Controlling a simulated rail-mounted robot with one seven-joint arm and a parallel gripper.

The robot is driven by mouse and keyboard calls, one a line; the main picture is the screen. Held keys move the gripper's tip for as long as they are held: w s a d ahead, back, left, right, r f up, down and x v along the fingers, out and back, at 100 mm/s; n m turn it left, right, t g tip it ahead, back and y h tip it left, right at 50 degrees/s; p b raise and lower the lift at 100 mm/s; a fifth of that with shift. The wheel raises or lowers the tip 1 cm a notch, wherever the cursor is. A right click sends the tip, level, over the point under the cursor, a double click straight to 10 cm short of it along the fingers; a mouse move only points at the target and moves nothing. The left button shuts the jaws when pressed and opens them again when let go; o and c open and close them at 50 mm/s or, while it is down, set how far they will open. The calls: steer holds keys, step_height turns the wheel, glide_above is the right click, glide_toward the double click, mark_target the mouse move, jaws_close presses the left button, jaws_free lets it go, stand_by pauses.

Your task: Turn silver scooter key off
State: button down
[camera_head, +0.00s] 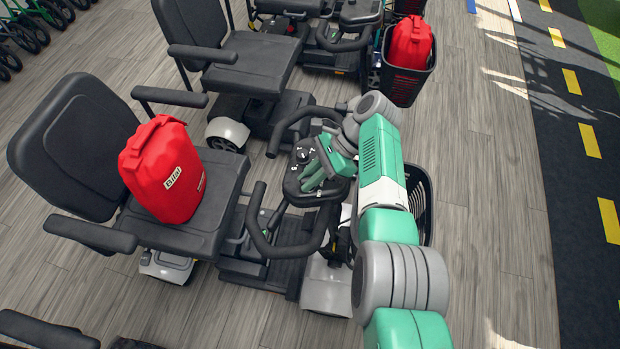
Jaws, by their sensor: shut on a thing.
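The silver scooter stands in the middle, with a black seat, silver-grey lower body parts (328,287) and black looped handlebars (262,235). Its dark control console (292,188) carries a round dial and small white marks. My gripper (313,172) reaches down from the right onto this console, its green fingers over the panel beside the dial. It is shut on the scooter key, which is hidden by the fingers. I cannot tell which way the key is turned.
A red bag (165,170) sits on this scooter's seat. A black basket (419,205) is at its front, behind my arm. Another scooter stands behind, with a second red bag (408,42) in a basket farther back. Wooden floor (490,220) is clear at right.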

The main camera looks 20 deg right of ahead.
steer(key=c, duration=1.4)
jaws_free()
steer(key=b+v, duration=0.3)
steer(key=v, duration=0.3)
steer(key=shift+d+r, duration=0.15)
steer(key=shift+d, duration=0.3)
steer(key=shift+d+r, duration=0.2)
steer(key=shift+r, duration=0.3)
